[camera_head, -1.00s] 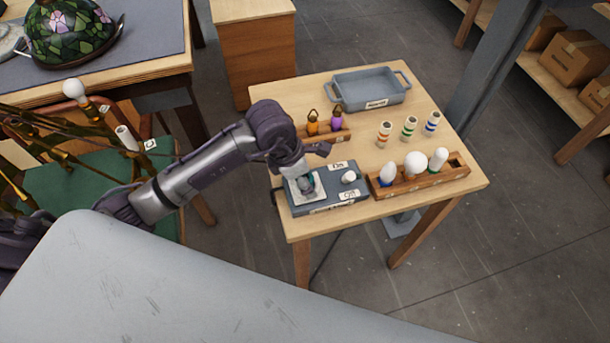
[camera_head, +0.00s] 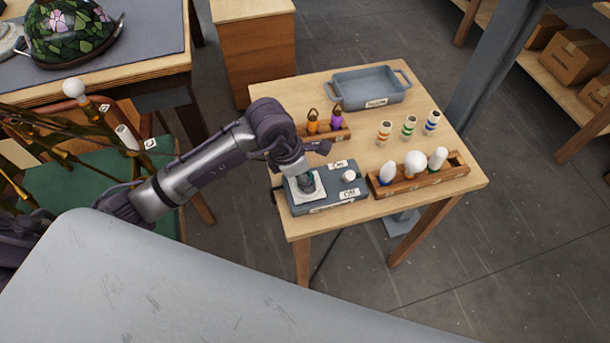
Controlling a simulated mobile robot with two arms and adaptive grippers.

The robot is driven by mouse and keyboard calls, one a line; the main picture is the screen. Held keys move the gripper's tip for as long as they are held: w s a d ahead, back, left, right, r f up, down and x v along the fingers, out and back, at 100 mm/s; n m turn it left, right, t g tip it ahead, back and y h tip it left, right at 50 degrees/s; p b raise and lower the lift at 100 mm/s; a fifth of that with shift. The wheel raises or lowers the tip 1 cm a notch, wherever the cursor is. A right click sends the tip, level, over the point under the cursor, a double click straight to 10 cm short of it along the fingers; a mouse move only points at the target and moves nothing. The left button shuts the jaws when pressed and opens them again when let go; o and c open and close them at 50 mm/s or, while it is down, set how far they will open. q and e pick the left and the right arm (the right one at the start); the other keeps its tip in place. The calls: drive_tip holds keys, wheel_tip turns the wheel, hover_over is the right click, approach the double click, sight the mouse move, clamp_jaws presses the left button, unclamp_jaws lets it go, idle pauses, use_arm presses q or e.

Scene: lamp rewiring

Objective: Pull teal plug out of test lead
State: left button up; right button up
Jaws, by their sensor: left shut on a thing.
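My left gripper (camera_head: 305,178) points down over the left part of a dark grey test box (camera_head: 330,196) at the front left of the small wooden table. It is shut on the teal plug (camera_head: 307,182), of which only a little teal shows between the fingers. The plug is at a pale square plate (camera_head: 316,193) on the box. The gripper hides whether the plug is still seated there, and I cannot make out the test lead itself. My right gripper is not in view.
A wooden rack (camera_head: 419,178) with several bulbs stands right of the box. Behind are a small rack (camera_head: 338,133) with orange and purple plugs, banded sockets (camera_head: 409,128) and a grey tray (camera_head: 369,90). The table's middle is partly clear.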

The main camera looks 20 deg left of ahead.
sight(310, 175)
use_arm(q)
drive_tip(key=shift+r+p, duration=1.35)
drive_tip(key=shift+r, duration=0.85)
